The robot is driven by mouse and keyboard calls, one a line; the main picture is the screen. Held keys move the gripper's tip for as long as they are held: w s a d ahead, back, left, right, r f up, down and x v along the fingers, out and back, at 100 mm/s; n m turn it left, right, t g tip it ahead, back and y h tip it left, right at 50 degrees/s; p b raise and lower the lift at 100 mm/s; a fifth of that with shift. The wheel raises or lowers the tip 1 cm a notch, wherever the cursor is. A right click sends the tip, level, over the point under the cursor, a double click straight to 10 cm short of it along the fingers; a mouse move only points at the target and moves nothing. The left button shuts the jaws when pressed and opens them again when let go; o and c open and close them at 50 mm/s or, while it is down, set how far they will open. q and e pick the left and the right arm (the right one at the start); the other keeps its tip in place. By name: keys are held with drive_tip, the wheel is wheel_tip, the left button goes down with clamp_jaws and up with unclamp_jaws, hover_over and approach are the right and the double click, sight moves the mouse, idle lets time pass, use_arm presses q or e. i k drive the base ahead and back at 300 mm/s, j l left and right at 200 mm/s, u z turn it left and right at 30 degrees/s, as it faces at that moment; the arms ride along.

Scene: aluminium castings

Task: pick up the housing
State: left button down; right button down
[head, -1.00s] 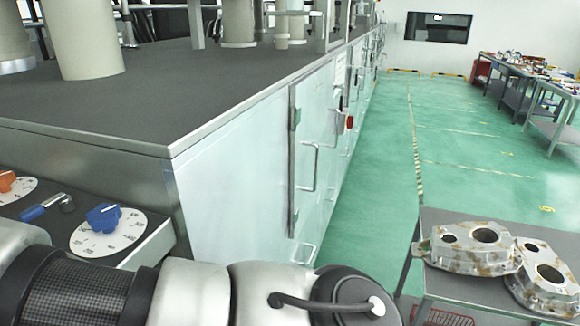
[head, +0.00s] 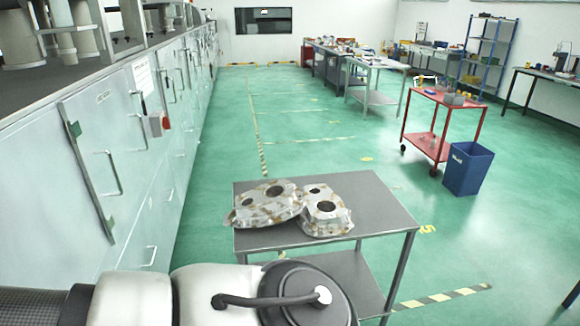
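Two silvery cast aluminium housings with brown stains lie on a grey metal table (head: 377,207). The left housing (head: 262,204) has round holes in its top and its left end reaches the table's left edge. The right housing (head: 325,212) also has round holes and lies close against the left one, partly overlapping it in the picture. I cannot tell whether one rests on the other. Both lie beyond my arm, which comes in from the lower left. Neither of my grippers shows in the head view.
A long row of grey cabinets (head: 130,150) runs along the left. A red cart (head: 440,120) and a blue bin (head: 468,168) stand at the right. Workbenches (head: 375,90) stand farther back. The green floor (head: 310,140) behind the table is mostly clear.

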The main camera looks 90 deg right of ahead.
sight(324, 215)
drive_tip(key=k+z, duration=0.5)
drive_tip(key=i+l+z, duration=0.15)
drive_tip(key=l+z, duration=0.15)
drive_tip(key=z, duration=0.2)
drive_tip(key=i+l+z, duration=0.2)
drive_tip(key=z, duration=0.25)
drive_tip(key=i+l+z, duration=0.1)
drive_tip(key=i+z, duration=0.15)
drive_tip(key=z, duration=0.25)
drive_tip(key=i+z, duration=0.25)
drive_tip(key=z, duration=0.2)
drive_tip(key=i+z, duration=0.25)
drive_tip(key=z, duration=0.25)
drive_tip(key=i+j+z, duration=0.2)
drive_tip(key=z, duration=0.3)
drive_tip(key=i+j+z, duration=0.2)
drive_tip(key=z, duration=0.25)
